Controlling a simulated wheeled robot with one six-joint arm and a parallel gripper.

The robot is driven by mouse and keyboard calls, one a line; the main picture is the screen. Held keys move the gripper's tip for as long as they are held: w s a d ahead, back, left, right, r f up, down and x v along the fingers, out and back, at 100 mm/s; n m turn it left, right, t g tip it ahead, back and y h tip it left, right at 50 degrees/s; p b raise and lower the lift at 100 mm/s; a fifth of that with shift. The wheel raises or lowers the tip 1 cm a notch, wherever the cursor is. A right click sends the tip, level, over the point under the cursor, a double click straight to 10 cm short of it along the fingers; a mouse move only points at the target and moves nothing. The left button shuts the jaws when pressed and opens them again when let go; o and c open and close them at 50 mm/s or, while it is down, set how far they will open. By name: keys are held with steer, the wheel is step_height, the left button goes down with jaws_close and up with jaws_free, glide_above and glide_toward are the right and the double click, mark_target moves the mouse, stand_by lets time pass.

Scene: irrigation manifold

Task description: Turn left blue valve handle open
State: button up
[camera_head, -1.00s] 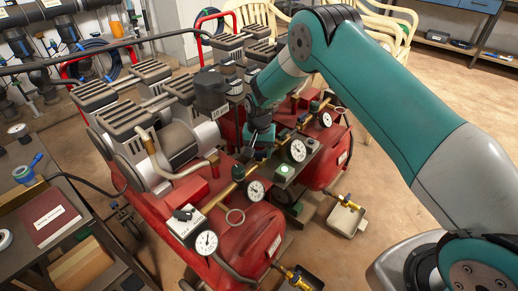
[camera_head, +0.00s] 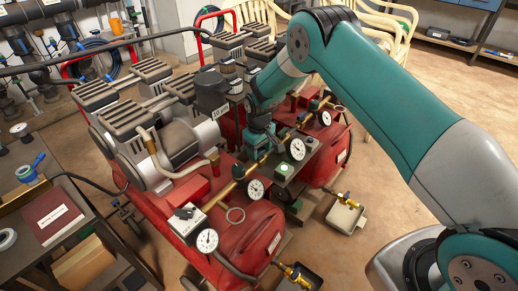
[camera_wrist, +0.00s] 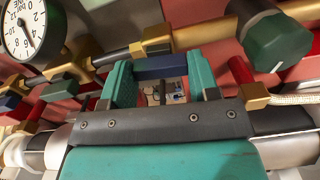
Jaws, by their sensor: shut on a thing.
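In the wrist view, a dark blue valve handle (camera_wrist: 163,67) lies crosswise between the teal fingers of my gripper (camera_wrist: 163,75). My gripper is shut on it, with one finger at each end. Brass pipe and fittings (camera_wrist: 152,45) run just behind the handle. In the head view, my gripper (camera_head: 262,143) is low over the brass manifold pipe (camera_head: 238,184) between the red tanks. The handle is hidden there by my gripper and wrist. The handle's exact angle to the pipe is hard to tell.
A dark green knob (camera_wrist: 276,42) and a pressure gauge (camera_wrist: 22,28) stand close on either side of my gripper in the wrist view. More gauges (camera_head: 297,149) line the manifold. A red tank (camera_head: 245,240) lies in front. Open floor (camera_head: 455,95) is at the right.

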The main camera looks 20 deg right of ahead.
mark_target(259, 151)
steer(key=shift+w+a+n, duration=0.1)
steer(key=shift+n, duration=0.5)
steer(key=shift+r, duration=0.1)
steer(key=o, duration=0.9)
step_height(259, 151, up, 17)
steer(key=shift+r+p, duration=0.15)
steer(key=shift+p, duration=0.7)
steer(key=shift+r, duration=0.1)
